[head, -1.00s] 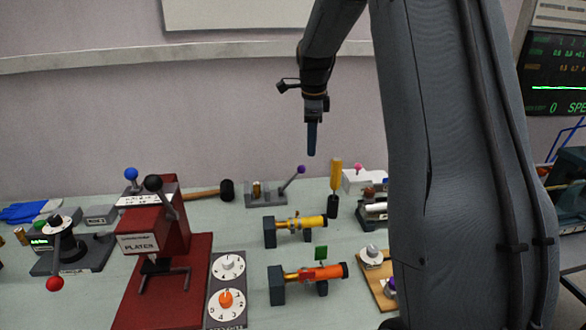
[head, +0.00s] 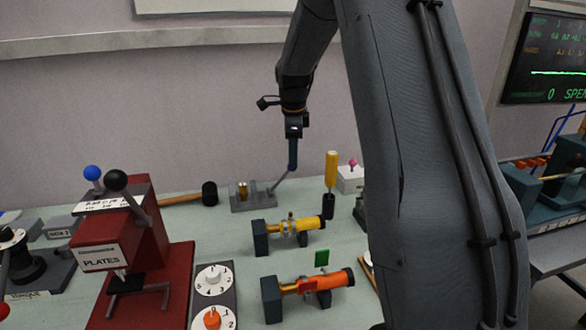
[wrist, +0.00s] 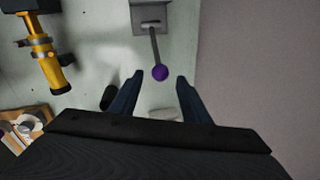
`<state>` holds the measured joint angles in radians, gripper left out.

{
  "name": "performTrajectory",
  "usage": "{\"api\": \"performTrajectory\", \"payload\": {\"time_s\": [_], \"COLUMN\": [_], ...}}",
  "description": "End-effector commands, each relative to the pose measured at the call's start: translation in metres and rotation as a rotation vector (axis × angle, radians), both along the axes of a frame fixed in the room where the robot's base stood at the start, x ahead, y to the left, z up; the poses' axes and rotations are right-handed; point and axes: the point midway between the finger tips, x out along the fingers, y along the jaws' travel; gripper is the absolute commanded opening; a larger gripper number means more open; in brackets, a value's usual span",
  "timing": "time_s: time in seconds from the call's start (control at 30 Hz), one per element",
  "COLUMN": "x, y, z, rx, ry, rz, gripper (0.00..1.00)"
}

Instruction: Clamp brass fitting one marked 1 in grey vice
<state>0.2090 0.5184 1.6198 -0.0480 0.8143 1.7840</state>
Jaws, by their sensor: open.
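The grey vice (head: 252,203) stands at the back of the bench, with a small brass fitting (head: 242,190) upright in it. The mark on the fitting is too small to read. The vice's lever (head: 282,181) slants up to the right. Its purple knob (wrist: 160,73) shows in the wrist view but is hidden by my gripper in the head view. My gripper (head: 292,167) points down at the lever's end. It is open, and in the wrist view its fingers lie either side of the knob, with gaps on both sides.
A yellow-handled tool (head: 331,172) stands upright to the right of the vice. A mallet (head: 209,193) lies to its left. A yellow tube (head: 308,225) in a holder and an orange tube (head: 333,280) are in front. A red press (head: 150,250) stands front left.

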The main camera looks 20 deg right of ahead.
Motion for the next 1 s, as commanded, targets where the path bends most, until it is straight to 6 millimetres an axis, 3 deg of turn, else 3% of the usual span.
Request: {"api": "performTrajectory", "payload": {"time_s": [0.3,0.7,0.97,1.0], "x": [0.007,0.009,0.009,0.009], "y": [-0.004,-0.006,-0.006,-0.006], "z": [-0.043,-0.053,-0.052,-0.052], "rx": [0.0,0.0,0.0,0.0], "ry": [0.002,0.0,0.0,0.0], "rz": [-0.001,-0.004,-0.004,-0.004], "gripper": [0.43,0.43,0.01,0.0]}}
